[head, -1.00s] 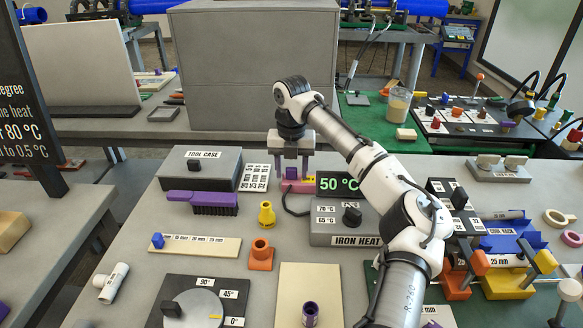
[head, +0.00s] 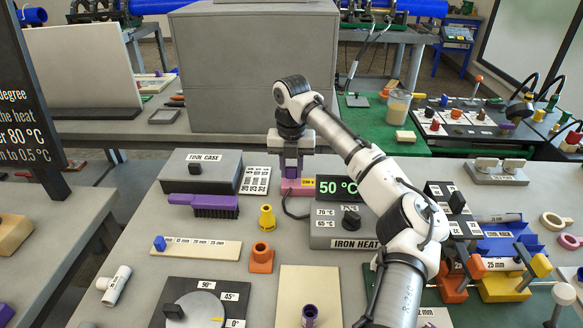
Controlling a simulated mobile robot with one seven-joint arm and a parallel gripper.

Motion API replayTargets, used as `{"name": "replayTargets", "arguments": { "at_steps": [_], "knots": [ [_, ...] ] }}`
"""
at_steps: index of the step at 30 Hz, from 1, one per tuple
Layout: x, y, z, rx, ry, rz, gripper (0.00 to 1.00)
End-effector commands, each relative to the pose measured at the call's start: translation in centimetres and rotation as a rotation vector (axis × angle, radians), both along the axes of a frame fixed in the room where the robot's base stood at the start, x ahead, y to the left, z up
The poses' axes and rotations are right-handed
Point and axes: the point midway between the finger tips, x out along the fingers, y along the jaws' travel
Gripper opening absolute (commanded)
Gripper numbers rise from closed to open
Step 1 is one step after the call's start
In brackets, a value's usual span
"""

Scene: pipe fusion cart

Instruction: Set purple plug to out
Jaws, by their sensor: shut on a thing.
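The purple plug (head: 291,166) is upright on the pink socket block (head: 296,191) at the back of the table, left of the iron heater. My gripper (head: 291,172) points straight down over it and is shut on it, with the fingers on its two sides. The fingers hide part of the plug, and I cannot tell how deep it sits in the block. A small yellow label (head: 308,181) is on the block's right part. A dark cable runs from the block to the iron heater (head: 350,222), whose display (head: 339,187) reads 50 °C.
The grey tool case (head: 200,172) and a purple brush (head: 204,204) stand left of my gripper. A yellow cone piece (head: 267,217) and an orange fitting (head: 261,257) stand in front. My arm passes over the heater's right side. A large grey box (head: 250,70) stands behind.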

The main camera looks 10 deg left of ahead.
Motion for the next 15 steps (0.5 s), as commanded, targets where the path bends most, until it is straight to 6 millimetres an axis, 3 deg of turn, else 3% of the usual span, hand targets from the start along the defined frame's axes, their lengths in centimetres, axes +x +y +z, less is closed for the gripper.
{"name": "replayTargets", "arguments": {
  "at_steps": [1,3,12,13,15],
  "knots": [
    [-0.02,0.08,1.12,0.002,0.000,0.001,0.00],
    [-0.02,0.09,1.51,0.003,0.001,0.000,0.00],
    [0.08,0.02,1.59,0.003,-0.005,-0.001,0.00],
    [0.09,0.02,1.60,0.003,-0.005,-0.001,0.28],
    [0.08,0.01,1.58,0.002,-0.006,-0.001,0.37]
  ]
}}
